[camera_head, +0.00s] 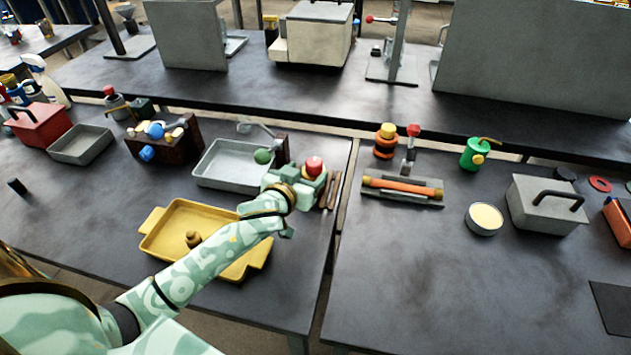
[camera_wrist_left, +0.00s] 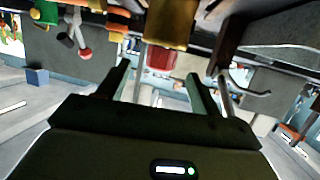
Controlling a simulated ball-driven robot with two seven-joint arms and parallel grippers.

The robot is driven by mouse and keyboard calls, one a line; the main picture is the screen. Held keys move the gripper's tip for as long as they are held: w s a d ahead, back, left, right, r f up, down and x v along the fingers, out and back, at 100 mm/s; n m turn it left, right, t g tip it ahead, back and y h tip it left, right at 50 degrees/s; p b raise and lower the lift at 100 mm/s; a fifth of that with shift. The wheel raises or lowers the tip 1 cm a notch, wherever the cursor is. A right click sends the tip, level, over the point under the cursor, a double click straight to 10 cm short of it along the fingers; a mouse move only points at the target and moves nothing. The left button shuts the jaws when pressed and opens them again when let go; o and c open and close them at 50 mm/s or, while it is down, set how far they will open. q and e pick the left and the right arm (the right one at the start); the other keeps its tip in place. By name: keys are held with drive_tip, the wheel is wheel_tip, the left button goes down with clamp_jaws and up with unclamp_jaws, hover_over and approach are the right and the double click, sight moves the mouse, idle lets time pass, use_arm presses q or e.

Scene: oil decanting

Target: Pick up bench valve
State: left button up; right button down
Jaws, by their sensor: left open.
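A red rounded knob (camera_head: 314,166), which looks like part of the bench valve, shows at the end of my left gripper (camera_head: 306,181) in the head view; the hand hides whatever is below it. In the left wrist view a brass-coloured body (camera_wrist_left: 172,20) with a red end (camera_wrist_left: 160,58) lies just beyond my left gripper (camera_wrist_left: 160,74), in line with the gap. The two fingers are apart. I cannot tell whether they touch the red part. My right gripper is in neither view.
A yellow tray (camera_head: 163,219) with a small brown piece (camera_head: 193,239) lies under my left arm. A grey tray (camera_head: 208,176) lies behind the hand. An orange tube on a stand (camera_head: 402,187) and a grey box (camera_head: 546,203) are to the right.

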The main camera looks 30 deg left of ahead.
sight(310, 168)
use_arm(q)
drive_tip(key=b+x, duration=0.2)
drive_tip(key=x, duration=0.4)
drive_tip(key=shift+f, duration=0.15)
drive_tip(key=shift+s, duration=0.15)
drive_tip(key=shift+c, duration=1.3)
drive_tip(key=shift+r, duration=0.2)
clamp_jaws()
